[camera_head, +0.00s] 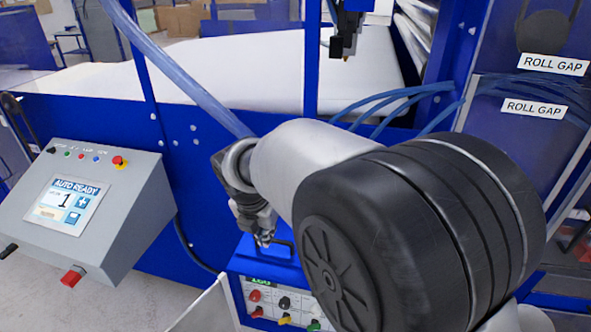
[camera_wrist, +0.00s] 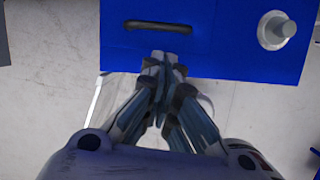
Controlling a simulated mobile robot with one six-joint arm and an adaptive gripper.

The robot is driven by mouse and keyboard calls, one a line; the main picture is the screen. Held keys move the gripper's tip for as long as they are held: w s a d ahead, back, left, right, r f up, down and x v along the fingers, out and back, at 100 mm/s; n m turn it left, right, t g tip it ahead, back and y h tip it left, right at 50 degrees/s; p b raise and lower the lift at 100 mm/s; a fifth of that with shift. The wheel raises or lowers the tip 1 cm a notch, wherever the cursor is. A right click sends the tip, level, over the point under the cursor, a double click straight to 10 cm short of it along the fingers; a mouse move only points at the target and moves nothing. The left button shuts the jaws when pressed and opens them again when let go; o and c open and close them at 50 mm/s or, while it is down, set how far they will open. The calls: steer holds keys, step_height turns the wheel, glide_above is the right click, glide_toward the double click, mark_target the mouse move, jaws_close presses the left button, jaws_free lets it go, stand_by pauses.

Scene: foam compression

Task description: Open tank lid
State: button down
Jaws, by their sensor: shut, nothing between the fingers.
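The blue tank lid (camera_wrist: 220,45) fills the top of the wrist view as a flat panel, with a dark bar handle (camera_wrist: 157,27) near its front edge. In the head view the blue lid (camera_head: 284,266) shows on top of a small blue unit, partly hidden by my arm. It looks flat and down. My gripper (camera_wrist: 160,62) is shut and empty, its fingertips at the lid's front edge, just short of the handle in the picture. In the head view my gripper (camera_head: 265,240) points down over the lid. I cannot tell whether it touches.
A grey round fitting (camera_wrist: 276,30) stands at the lid's right side. The unit's front panel (camera_head: 285,300) has several coloured knobs. A grey control console (camera_head: 90,205) reading "AUTO READY" stands at left. A blue machine frame (camera_head: 190,130) with hoses rises behind.

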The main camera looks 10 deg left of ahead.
steer(key=a+n, duration=0.1)
steer(key=a, duration=0.1)
glide_toward(267, 255)
steer(key=shift+n, duration=0.4)
steer(key=x, duration=0.5)
steer(key=shift+w+f, duration=0.1)
steer(key=shift+f, duration=0.2)
steer(key=shift+r, duration=0.15)
